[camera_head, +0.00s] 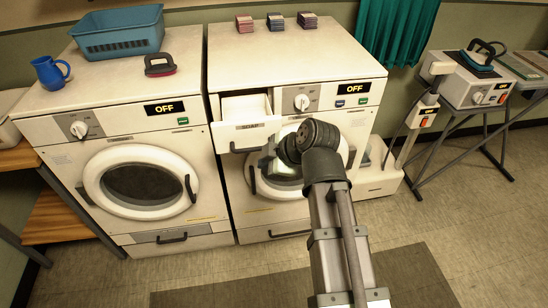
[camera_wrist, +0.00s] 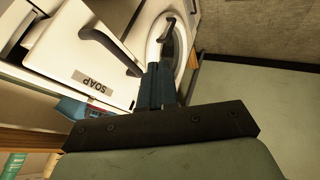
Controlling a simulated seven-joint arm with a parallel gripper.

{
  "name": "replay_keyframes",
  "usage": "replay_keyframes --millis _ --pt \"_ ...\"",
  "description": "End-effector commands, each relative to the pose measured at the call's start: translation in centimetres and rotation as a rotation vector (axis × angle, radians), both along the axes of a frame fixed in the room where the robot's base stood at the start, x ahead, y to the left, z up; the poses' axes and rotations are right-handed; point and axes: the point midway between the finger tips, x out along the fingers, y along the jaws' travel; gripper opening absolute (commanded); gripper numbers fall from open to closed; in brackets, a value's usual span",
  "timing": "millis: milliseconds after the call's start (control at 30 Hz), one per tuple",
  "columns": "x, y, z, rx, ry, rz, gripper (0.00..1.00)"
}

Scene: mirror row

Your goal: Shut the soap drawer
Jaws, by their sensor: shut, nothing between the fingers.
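The soap drawer (camera_head: 246,126) sticks out of the upper left of the right washing machine (camera_head: 292,68), with its white tray showing from above. Its front carries a dark bar handle and, in the wrist view, a label reading SOAP (camera_wrist: 92,80). My gripper (camera_wrist: 162,82) is shut and empty. In the wrist view its fingers lie just right of the drawer front, near one end of the handle (camera_wrist: 108,48). In the head view my wrist is in front of the machine, right of and below the drawer, and mostly hides the gripper. I cannot tell whether the fingers touch the drawer.
The right machine's round door (camera_head: 262,182) is behind my arm. The left machine (camera_head: 120,125) stands alongside with its door shut. Both displays read OFF. A blue basket (camera_head: 118,45), a blue mug (camera_head: 50,72) and several small stacks are on top. Open floor lies in front.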

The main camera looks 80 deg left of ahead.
Motion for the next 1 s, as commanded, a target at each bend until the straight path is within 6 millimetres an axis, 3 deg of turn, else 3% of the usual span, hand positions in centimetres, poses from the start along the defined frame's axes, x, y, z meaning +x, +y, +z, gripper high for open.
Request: replay_keyframes --millis 233,300,500,1000 --pt "-1.6 2.0 -3.0 -0.002 0.0 0.0 0.0" --pt "-1.5 3.4 -2.5 0.001 0.0 0.0 0.0" --pt "-1.5 5.2 -2.1 0.0 0.001 -0.001 0.0" --pt "-1.5 5.7 -2.0 0.0 0.001 -0.001 0.0"
